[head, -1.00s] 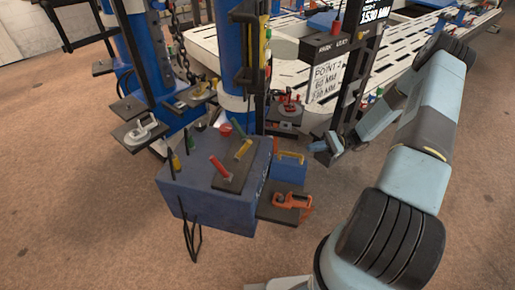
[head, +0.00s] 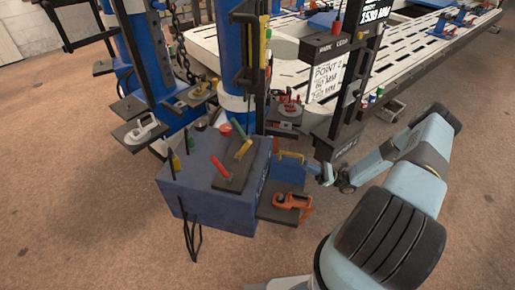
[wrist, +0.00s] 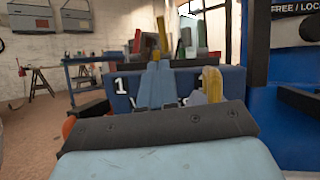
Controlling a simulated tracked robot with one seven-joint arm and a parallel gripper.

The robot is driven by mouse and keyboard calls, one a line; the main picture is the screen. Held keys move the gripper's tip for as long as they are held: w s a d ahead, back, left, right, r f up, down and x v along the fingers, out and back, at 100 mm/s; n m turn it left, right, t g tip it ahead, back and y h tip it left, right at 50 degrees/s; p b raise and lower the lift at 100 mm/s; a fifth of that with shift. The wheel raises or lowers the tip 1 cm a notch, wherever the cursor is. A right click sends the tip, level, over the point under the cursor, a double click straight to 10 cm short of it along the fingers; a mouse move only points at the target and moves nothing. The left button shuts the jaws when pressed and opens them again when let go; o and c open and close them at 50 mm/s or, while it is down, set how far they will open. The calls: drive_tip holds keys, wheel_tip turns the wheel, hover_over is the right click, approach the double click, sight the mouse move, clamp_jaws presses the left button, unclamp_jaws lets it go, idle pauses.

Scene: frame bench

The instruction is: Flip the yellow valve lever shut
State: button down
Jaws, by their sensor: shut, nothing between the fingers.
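The yellow valve lever (head: 243,149) stands tilted on a dark plate on top of the blue box (head: 215,205), between a red lever (head: 218,164) and a green one (head: 238,127). In the wrist view a yellow upright (wrist: 162,36), probably this lever, rises beyond my fingertips. My gripper (head: 324,174) is to the right of the box, apart from the lever. In the wrist view its fingers (wrist: 155,84) are together and empty, in front of a blue face marked "1". They hide part of that face and its lettering.
An orange clamp (head: 292,202) lies on a low shelf below. A dark post with a sign (head: 326,80) stands behind my gripper. Blue columns rise behind the box.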

approach(243, 150)
wheel_tip(243, 150, up, 6)
drive_tip(key=a, duration=0.3)
drive_tip(key=shift+w, duration=0.35)
drive_tip(key=shift+f, duration=0.2)
